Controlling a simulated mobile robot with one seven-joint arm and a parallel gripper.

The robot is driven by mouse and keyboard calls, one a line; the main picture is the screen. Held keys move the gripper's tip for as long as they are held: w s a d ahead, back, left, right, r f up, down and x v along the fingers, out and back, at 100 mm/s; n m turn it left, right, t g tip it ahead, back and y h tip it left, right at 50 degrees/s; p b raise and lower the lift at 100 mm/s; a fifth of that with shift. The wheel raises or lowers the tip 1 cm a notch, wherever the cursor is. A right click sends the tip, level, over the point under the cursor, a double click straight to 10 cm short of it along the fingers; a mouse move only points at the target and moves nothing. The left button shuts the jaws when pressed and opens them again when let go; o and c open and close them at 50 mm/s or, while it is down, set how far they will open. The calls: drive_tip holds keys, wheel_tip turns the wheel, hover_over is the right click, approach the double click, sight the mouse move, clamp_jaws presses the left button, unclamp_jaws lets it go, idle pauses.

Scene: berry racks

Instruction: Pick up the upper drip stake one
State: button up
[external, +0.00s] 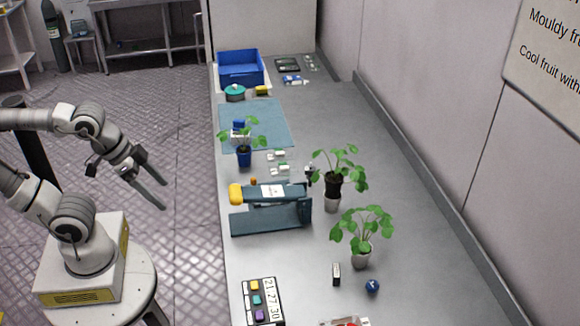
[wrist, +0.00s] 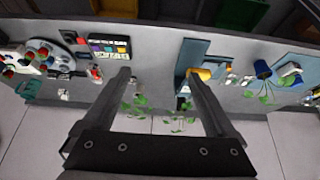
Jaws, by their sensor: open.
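My gripper (external: 165,196) is open and empty, off the bench's left edge above the floor. Its two fingers also show spread apart in the wrist view (wrist: 159,73). Two small white-and-green pieces lie on the bench right of the blue-potted plant; they may be the drip stakes, but they are too small to be sure. The upper piece (external: 277,154) lies just beyond the lower piece (external: 281,168). Both are apart from my gripper, to its right in the external view. Similar small pieces (wrist: 240,80) show right of the right finger in the wrist view.
A blue-potted plant (external: 244,157) stands left of the small pieces. A dark teal stand with a yellow end (external: 270,218) lies nearer. Two more potted plants (external: 333,184) (external: 361,256) stand to the right. A blue crate (external: 240,68) is at the far end. The bench's right side is mostly clear.

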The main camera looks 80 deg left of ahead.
drive_tip(key=c, duration=0.4)
